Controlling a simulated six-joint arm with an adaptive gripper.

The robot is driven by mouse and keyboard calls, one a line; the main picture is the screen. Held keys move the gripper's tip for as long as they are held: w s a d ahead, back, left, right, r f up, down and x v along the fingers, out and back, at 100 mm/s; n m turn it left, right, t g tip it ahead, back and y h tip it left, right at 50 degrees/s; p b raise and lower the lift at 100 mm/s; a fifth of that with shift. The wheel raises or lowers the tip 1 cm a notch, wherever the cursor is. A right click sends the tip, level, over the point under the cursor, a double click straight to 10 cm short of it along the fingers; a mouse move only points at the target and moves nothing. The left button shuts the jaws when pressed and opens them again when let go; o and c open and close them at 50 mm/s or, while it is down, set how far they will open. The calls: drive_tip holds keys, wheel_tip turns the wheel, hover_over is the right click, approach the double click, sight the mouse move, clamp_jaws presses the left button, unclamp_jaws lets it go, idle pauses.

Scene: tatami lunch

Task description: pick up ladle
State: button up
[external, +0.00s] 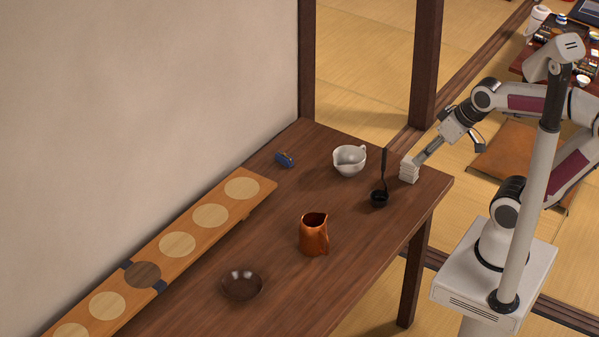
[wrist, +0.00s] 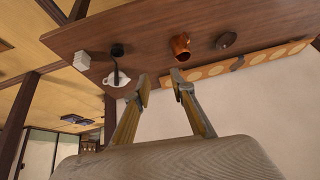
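The black ladle (external: 383,180) stands on the table, its bowl down and its thin handle pointing up, between the white spouted bowl and the white stack. It also shows in the wrist view (wrist: 117,52), where its handle overlaps the white bowl. My gripper (external: 420,160) is above the table's right end, near the white stack in the picture and to the right of the ladle, apart from it. In the wrist view my gripper (wrist: 160,87) has its two fingers spread with nothing between them.
A white stack (external: 409,171) stands beside the ladle, and a white spouted bowl (external: 349,160) behind it. A copper pitcher (external: 313,236), a dark bowl (external: 242,284) and a small blue object (external: 285,160) are on the table (external: 345,290). A long board (external: 205,238) with round discs lies along the wall.

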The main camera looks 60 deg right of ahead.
drive_tip(key=w+a+m+t+y, duration=0.1)
drive_tip(key=w+a+m+t, duration=0.35)
drive_tip(key=w, duration=1.05)
drive_tip(key=w+f+m+h, duration=0.3)
drive_tip(key=w+f, duration=0.3)
drive_tip(key=w, duration=0.5)
drive_tip(key=s+d+f+m+g+h, duration=0.25)
drive_tip(key=d+f+m+h, duration=0.25)
drive_tip(key=d+f+h, duration=0.7)
drive_tip(key=s+d+f+g+h, duration=0.1)
drive_tip(key=s+d+h, duration=0.1)
drive_tip(key=s, duration=0.4)
drive_tip(key=shift+d+m+g+h, duration=0.25)
drive_tip(key=shift+m+h, duration=0.2)
drive_tip(key=shift+h, duration=0.35)
drive_tip(key=shift+s+f, duration=0.1)
drive_tip(key=shift+f, duration=0.05)
wheel_tip(320, 180, down, 8)
drive_tip(key=w+d, duration=0.1)
drive_tip(key=d, duration=0.1)
